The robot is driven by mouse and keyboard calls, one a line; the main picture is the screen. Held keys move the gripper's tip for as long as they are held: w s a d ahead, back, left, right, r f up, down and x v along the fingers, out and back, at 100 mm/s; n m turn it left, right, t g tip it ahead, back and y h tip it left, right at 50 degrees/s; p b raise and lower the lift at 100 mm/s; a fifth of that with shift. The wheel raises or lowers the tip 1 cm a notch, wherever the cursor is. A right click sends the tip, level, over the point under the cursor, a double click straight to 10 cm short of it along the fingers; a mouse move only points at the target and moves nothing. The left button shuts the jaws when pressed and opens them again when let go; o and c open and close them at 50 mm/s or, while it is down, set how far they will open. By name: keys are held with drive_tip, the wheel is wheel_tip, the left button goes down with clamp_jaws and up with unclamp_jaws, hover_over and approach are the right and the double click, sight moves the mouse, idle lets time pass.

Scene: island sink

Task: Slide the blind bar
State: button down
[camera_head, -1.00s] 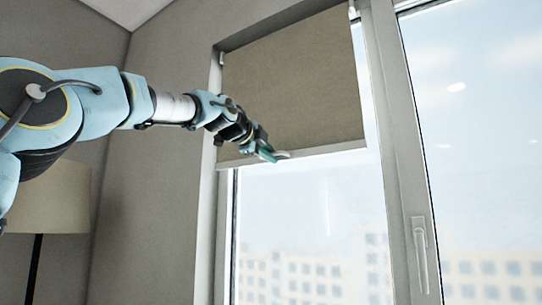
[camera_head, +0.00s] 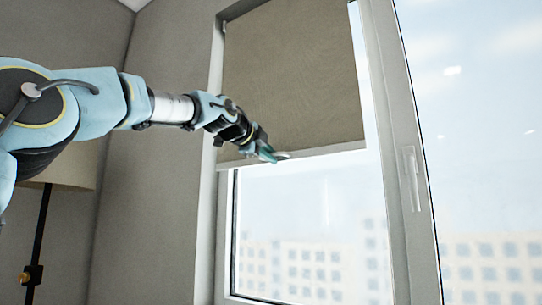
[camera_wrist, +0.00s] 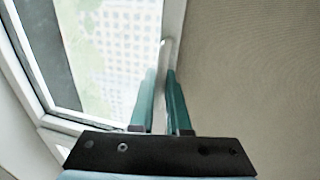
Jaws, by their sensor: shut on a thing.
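The roller blind (camera_head: 290,80) is a brown fabric sheet covering the upper part of the left window pane. The pale blind bar (camera_head: 330,149) runs along its lower edge. My gripper (camera_head: 276,155) is at the bar, left of its middle, with teal fingers shut on it. In the wrist view my gripper (camera_wrist: 163,85) has its two fingers close together at the bar (camera_wrist: 168,52), with the blind (camera_wrist: 245,70) to the right and the glass to the left. The part of the bar between the fingers is mostly hidden.
The window frame (camera_head: 381,120) stands right of the blind, with a handle (camera_head: 411,178) on it. A floor lamp (camera_head: 40,225) stands at the left by the wall, below my arm. The glass below the bar is uncovered.

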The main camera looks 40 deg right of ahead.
wheel_tip(320, 180, down, 3)
drive_tip(key=shift+f+b, duration=0.1)
drive_tip(key=shift+b, duration=0.7)
drive_tip(key=c, duration=0.9)
unclamp_jaws()
drive_tip(key=b+v, duration=0.6)
drive_tip(key=v, duration=0.5)
